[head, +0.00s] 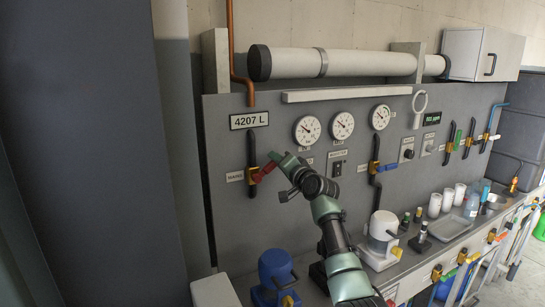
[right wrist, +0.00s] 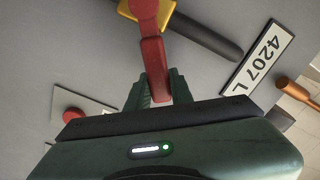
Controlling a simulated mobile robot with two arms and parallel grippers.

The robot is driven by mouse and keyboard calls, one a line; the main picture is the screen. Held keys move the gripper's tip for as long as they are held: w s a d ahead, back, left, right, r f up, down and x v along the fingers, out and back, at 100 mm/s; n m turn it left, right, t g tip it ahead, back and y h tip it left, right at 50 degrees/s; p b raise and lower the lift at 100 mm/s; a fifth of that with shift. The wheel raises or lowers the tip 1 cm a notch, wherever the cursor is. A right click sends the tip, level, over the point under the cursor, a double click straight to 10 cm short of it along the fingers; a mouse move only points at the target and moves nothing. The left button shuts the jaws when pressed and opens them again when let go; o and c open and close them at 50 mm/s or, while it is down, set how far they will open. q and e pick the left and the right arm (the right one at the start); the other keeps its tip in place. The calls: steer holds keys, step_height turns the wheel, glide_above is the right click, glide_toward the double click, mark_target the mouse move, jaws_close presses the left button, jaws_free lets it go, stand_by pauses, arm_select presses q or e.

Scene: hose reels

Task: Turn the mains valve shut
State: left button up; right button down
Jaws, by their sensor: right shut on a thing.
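The mains valve is on a dark vertical pipe at the left of the grey panel, with a yellow body (head: 252,175) and a red lever (head: 266,171). In the head view the lever points right and slightly up from the body. A label plate sits left of it. My right gripper (head: 279,163) is at the lever's outer end. In the right wrist view the red lever (right wrist: 153,65) runs down from its hub between the two green fingers of my right gripper (right wrist: 156,88), which is shut on it. My left gripper does not show.
A "4207 L" sign (head: 249,120) is above the valve. Round gauges (head: 307,130) and a blue-handled valve (head: 375,168) are to the right. The bench holds a blue housing (head: 275,270), a white housing (head: 382,235) and several cups (head: 434,205).

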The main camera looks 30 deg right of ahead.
steer(key=shift+d+f+m, duration=0.25)
steer(key=shift+f+m, duration=0.6)
steer(key=shift+m, duration=0.35)
steer(key=shift+d+f+m, duration=0.3)
steer(key=shift+f+m, duration=0.55)
steer(key=shift+m, duration=0.35)
steer(key=shift+d+f+m, duration=0.25)
steer(key=shift+f+m, duration=0.6)
steer(key=shift+m, duration=0.35)
steer(key=c, duration=1.2)
jaws_free()
steer(key=shift+c, duration=0.2)
steer(key=s, duration=0.8)
steer(key=shift+a+b, duration=0.2)
steer(key=shift+b, duration=0.15)
steer(key=shift+w, duration=0.1)
